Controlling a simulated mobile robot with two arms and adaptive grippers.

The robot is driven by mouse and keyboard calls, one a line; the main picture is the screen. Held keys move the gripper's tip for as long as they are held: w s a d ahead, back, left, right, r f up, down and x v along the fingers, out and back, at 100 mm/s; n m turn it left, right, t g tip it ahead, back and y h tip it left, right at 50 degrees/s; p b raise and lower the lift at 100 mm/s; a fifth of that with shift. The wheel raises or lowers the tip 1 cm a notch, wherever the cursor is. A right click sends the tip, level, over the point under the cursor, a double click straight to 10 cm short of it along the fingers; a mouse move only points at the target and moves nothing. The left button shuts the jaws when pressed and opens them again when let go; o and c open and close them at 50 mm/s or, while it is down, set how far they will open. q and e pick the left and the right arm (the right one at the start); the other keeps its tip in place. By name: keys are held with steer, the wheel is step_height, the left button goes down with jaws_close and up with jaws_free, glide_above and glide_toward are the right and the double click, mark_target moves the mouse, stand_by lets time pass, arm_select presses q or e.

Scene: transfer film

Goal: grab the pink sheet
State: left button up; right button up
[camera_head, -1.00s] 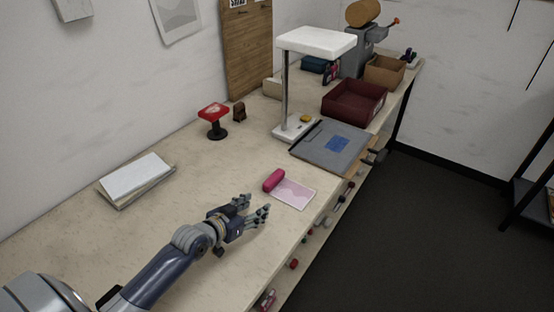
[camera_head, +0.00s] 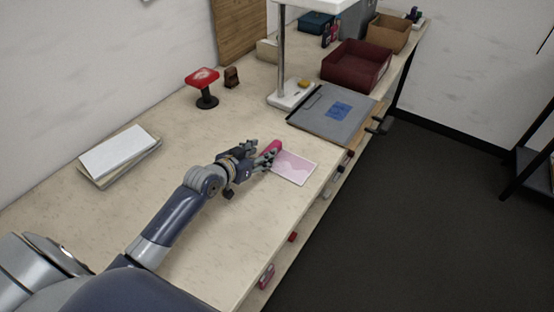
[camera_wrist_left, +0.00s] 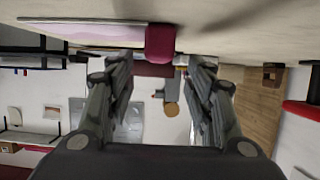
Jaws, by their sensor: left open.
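The pink sheet (camera_head: 294,168) lies flat on the bench near its front edge. A magenta roll-like block (camera_head: 272,147) rests at its left end. My left gripper (camera_head: 264,157) is open and empty, low over the bench, just left of the block and sheet; its fingertips overlap them in the head view. In the left wrist view, the scene is inverted: the block (camera_wrist_left: 160,43) shows between the spread fingertips (camera_wrist_left: 160,66), beyond them, and the sheet (camera_wrist_left: 88,31) extends to the left. I cannot tell whether a finger touches the block. My right gripper is not in view.
A grey cutting board (camera_head: 318,118) lies beyond the sheet, beside a white lamp-like stand (camera_head: 290,95). A maroon bin (camera_head: 355,68) stands farther back. A red-topped stand (camera_head: 203,80) and stacked paper (camera_head: 115,152) are to the left. The bench's front edge is close.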

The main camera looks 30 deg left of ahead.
mark_target(271, 148)
arm_select(q)
steer(key=shift+b+x, duration=0.9)
steer(key=shift+x, duration=0.05)
steer(key=b+x, duration=0.2)
steer(key=shift+w+d+f, duration=0.15)
steer(key=shift+w+f, duration=0.1)
steer(key=shift+w, duration=0.15)
steer(key=shift+r, duration=0.1)
steer(key=c, duration=1)
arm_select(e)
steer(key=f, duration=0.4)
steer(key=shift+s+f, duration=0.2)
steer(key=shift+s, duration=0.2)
